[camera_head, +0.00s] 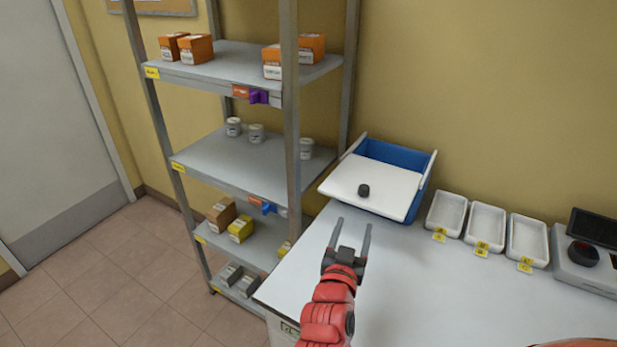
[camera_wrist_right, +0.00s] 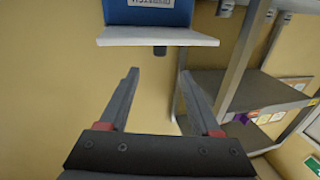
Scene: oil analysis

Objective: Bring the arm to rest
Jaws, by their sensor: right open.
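My right gripper (camera_head: 351,232) is open and empty, held over the left part of the white table. Its two long dark fingers also show apart in the right wrist view (camera_wrist_right: 157,92), with nothing between them. A blue box with a white lid (camera_head: 376,185) stands at the back left of the table, just beyond the fingertips. The lid has a small dark knob (camera_head: 364,190). The box also shows in the right wrist view (camera_wrist_right: 160,35). My left gripper does not show in either view.
A grey metal shelf (camera_head: 240,162) with orange boxes, white jars and yellow boxes stands left of the table (camera_head: 420,290). Several white trays (camera_head: 486,223) with yellow labels line the table's back. A grey device with a dark screen (camera_head: 590,250) stands at the right. The table's front middle is clear.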

